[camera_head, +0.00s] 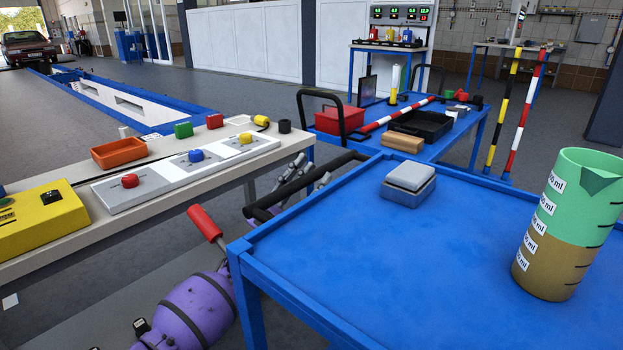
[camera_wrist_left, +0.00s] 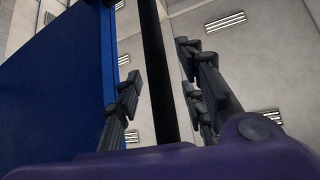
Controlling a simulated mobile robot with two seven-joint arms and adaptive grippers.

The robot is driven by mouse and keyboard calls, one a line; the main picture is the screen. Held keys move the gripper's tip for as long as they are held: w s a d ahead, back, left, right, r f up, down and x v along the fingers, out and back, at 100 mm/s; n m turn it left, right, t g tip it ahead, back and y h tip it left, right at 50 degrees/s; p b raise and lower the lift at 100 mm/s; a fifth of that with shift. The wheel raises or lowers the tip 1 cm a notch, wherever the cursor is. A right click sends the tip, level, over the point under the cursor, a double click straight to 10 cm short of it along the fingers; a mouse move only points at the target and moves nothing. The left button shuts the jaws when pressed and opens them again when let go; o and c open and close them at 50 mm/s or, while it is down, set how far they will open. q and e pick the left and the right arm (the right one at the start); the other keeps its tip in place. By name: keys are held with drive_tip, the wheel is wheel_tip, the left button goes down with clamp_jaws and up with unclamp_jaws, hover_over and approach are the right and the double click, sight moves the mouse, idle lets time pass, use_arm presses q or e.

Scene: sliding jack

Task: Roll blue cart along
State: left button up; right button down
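The blue cart (camera_head: 400,255) fills the lower right of the head view. Its black push handle (camera_head: 262,208) sticks out from its left side, over the gap beside the bench. My left gripper (camera_head: 306,174) is at the far part of this handle, and the handle partly hides its fingers. In the left wrist view the black handle bar (camera_wrist_left: 156,75) runs between the two fingers, with a gap on each side. That gripper is open around the bar. The cart's blue side (camera_wrist_left: 60,85) shows at the left there. My right gripper is in neither view.
A grey box (camera_head: 409,183) and a large green-and-brown measuring beaker (camera_head: 568,225) stand on the cart. A bench (camera_head: 160,200) with coloured buttons runs along the left. Another blue table (camera_head: 450,145) with a red toolbox (camera_head: 339,120) stands close behind the cart. Striped poles (camera_head: 515,120) rise beyond.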

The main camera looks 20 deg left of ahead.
sight(429, 227)
use_arm(q)
drive_tip(key=shift+c, duration=0.3)
clamp_jaws()
drive_tip(key=shift+d, duration=0.1)
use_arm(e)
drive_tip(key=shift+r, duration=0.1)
